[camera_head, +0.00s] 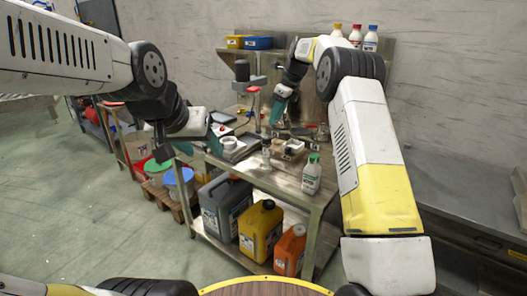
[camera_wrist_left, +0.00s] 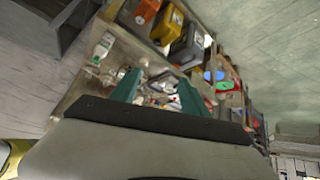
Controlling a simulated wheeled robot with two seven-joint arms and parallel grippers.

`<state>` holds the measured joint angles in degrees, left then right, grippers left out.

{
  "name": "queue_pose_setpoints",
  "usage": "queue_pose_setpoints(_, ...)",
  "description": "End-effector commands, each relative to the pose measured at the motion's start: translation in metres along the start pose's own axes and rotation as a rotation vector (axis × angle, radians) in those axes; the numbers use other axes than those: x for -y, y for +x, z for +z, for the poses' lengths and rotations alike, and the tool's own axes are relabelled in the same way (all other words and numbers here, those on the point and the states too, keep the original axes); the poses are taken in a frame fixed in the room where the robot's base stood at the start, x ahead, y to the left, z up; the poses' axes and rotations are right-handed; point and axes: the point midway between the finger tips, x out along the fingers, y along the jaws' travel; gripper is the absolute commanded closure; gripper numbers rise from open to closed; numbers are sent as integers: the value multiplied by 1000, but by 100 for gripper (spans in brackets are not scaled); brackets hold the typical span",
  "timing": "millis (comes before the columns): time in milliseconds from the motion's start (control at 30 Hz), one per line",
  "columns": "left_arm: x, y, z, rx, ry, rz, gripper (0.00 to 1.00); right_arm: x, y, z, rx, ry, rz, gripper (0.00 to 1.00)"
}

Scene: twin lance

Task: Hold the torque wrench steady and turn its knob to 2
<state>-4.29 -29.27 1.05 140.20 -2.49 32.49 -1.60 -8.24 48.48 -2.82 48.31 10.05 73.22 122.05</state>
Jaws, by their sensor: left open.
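My left gripper (camera_head: 214,134) is above the left part of the workbench (camera_head: 268,178). Its two green fingers are apart with nothing between them, as the left wrist view (camera_wrist_left: 160,90) also shows. My right gripper (camera_head: 279,108) points down over the back of the bench; its green fingertips overlap in the view, so its opening is unclear. Several small tools and parts lie on the bench between the grippers, too small to tell apart. I cannot pick out the torque wrench or its knob with certainty among them.
A white bottle with a green cap (camera_head: 312,175) stands at the bench's front right corner. A red-topped upright tool (camera_head: 253,92) stands at the back. Grey (camera_head: 224,207), yellow (camera_head: 261,230) and orange (camera_head: 290,250) canisters fill the lower shelf. Lidded buckets (camera_head: 178,177) stand left.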

Motion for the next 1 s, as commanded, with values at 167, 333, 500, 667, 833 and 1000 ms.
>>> queue_pose_setpoints(167, 6, 56, -55, -87, 71, -21, 46, 0, 0, 0, 0, -1, 0, 64)
queue_pose_setpoints(333, 7, 111, -99, -182, 140, -21, 46, 0, 0, 0, 0, -1, 0, 64)
queue_pose_setpoints(500, 3, 169, -132, -280, 200, -4, 46, 0, 0, 0, 0, -2, 0, 64)
queue_pose_setpoints(667, -5, 224, -152, -376, 247, 25, 46, 0, 0, 0, 0, -2, 0, 64)
queue_pose_setpoints(833, -15, 281, -161, -482, 276, 63, 46, 0, 0, 0, 0, -2, 0, 64)
queue_pose_setpoints(1000, -26, 333, -157, -594, 283, 106, 46, 0, 0, 0, 0, -2, 0, 64)
